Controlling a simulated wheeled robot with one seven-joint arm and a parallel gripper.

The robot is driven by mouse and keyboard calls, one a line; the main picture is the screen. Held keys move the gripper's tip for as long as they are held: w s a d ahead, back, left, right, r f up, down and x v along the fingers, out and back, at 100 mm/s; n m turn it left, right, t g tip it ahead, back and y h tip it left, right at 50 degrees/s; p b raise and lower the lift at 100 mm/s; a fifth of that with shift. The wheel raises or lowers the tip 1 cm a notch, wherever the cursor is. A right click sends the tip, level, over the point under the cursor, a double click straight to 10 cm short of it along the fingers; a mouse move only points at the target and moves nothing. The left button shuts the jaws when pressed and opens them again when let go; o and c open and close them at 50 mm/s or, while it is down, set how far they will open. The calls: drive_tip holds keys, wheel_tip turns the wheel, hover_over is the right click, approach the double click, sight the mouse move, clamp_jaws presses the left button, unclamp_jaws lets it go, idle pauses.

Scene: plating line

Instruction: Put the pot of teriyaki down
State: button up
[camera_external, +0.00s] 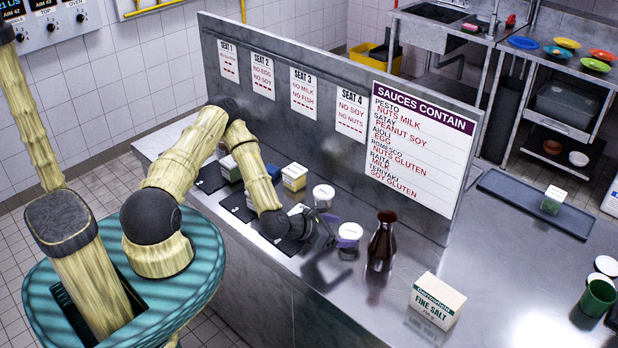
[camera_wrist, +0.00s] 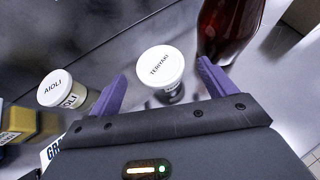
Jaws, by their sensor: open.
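The pot of teriyaki (camera_wrist: 160,64) has a white lid marked TERIYAKI and a dark body, and it stands upright on the steel counter. My gripper (camera_wrist: 162,74) is open, with one purple finger on each side of the pot; visible gaps separate the fingers from its lid. In the external view the white-lidded pot (camera_external: 349,231) is at the end of my gripper (camera_external: 338,229), left of the dark bottle. The lower part of the pot is partly hidden by my gripper in the wrist view.
The aioli pot (camera_wrist: 62,88) stands to the left. A dark brown bottle (camera_external: 381,246) stands close on the right. A salt box (camera_external: 436,301) is nearer the front. A steel partition (camera_external: 262,105) runs behind. Cartons (camera_external: 293,178) sit left. The counter further right is mostly clear.

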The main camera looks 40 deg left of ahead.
drive_tip(key=p+v, duration=0.1)
drive_tip(key=v, duration=0.4)
drive_tip(key=shift+s+r, duration=0.15)
drive_tip(key=shift+r, duration=0.05)
drive_tip(key=shift+s+a, duration=0.15)
drive_tip(key=shift+s, duration=0.1)
